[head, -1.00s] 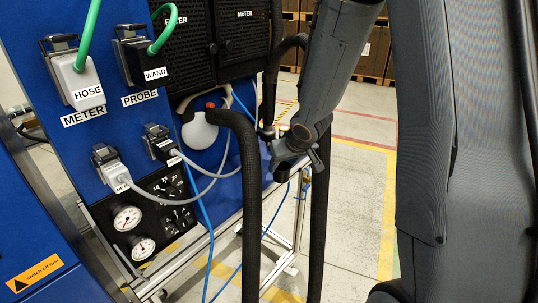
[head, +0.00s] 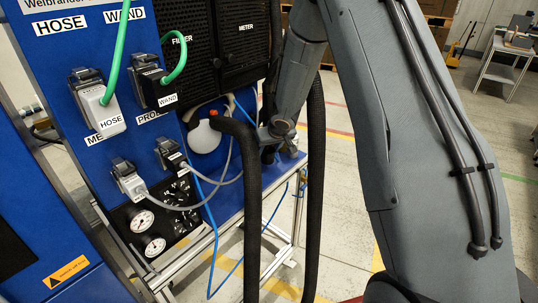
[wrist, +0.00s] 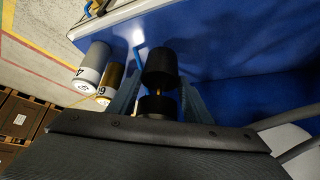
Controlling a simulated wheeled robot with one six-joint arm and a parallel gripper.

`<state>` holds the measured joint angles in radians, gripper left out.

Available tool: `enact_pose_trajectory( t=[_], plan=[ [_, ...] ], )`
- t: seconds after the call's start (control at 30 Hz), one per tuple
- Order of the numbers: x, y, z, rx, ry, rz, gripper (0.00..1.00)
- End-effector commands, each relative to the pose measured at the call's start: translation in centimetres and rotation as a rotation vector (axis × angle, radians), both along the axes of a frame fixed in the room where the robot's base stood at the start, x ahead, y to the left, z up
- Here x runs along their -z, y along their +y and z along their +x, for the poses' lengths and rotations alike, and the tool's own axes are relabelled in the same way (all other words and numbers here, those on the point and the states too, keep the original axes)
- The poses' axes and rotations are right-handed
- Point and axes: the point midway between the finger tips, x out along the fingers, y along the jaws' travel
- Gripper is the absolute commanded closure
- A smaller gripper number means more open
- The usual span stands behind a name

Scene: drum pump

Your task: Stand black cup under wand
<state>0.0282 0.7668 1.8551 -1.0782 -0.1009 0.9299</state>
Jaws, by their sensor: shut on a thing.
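My gripper (head: 274,141) is beside the blue cabinet in the head view, behind a thick black hose. It is shut on a black cylindrical thing, apparently the black cup (wrist: 162,66), which stands between the fingers in the wrist view. A second dark round part with a small brass-coloured piece shows just below it there; I cannot tell what it belongs to. In the head view the held thing is small and dark. A black plug labelled WAND (head: 161,92) with a green cable sits on the panel. I cannot make out the wand itself.
Thick black hoses (head: 247,215) hang in front of the blue cabinet (head: 60,45). A white flask (head: 203,138) is mounted behind them.

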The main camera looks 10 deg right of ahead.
Motion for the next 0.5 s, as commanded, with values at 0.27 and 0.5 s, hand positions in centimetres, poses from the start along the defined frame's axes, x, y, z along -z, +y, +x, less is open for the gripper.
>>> enact_pose_trajectory(
  t=[0.27,0.5],
  plan=[
    [3.1,0.0,0.0,0.001,0.003,0.000,0.76],
    [3.3,0.0,-0.1,0.000,0.002,0.000,0.76]
  ],
)
